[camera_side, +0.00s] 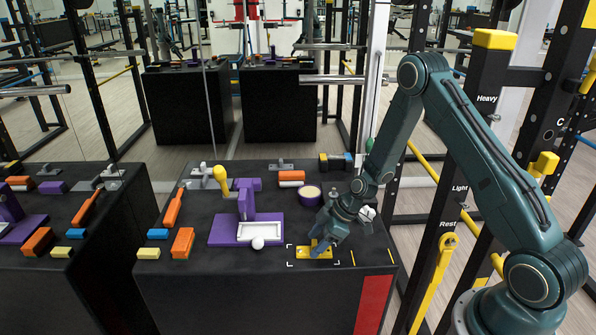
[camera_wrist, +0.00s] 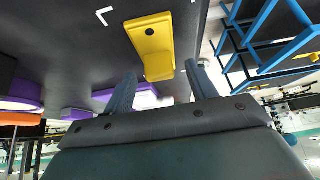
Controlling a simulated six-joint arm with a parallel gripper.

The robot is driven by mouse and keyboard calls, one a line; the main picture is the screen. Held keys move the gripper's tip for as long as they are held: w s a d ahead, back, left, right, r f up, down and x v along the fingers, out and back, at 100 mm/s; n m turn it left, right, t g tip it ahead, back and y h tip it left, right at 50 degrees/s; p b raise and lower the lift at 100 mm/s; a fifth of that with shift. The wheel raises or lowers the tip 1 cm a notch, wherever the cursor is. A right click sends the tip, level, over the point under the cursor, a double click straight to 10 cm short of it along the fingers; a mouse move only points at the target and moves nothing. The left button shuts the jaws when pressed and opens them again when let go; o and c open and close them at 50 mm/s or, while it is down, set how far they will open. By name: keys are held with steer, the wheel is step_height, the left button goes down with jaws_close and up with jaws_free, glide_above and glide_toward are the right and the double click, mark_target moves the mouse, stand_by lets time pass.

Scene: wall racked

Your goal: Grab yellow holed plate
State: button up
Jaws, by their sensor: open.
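The yellow holed plate (camera_side: 317,250) lies on the black table top near its front edge, between white corner marks. In the wrist view the yellow holed plate (camera_wrist: 150,50) shows one dark hole and a raised step at its near end. My gripper (camera_side: 324,238) is low over the plate in the side view and hides part of it. In the wrist view my gripper (camera_wrist: 161,72) has its two fingers wide apart, with the plate's near end ahead of the gap between them. I cannot tell from these views whether a finger touches the plate.
A purple stand (camera_side: 230,230) with a white tray (camera_side: 259,231) and a white ball (camera_side: 257,243) is left of the plate. Orange blocks (camera_side: 183,243) lie farther left. A round purple-rimmed disc (camera_side: 310,194) is behind. A mirror wall and black racks surround the table.

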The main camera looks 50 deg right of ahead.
mark_target(314, 243)
steer(key=shift+w+a+f, duration=0.25)
steer(key=shift+f, duration=0.3)
steer(key=c, duration=1.2)
steer(key=shift+r, duration=0.15)
step_height(314, 243, up, 20)
steer(key=shift+f, duration=0.1)
stand_by(0.6)
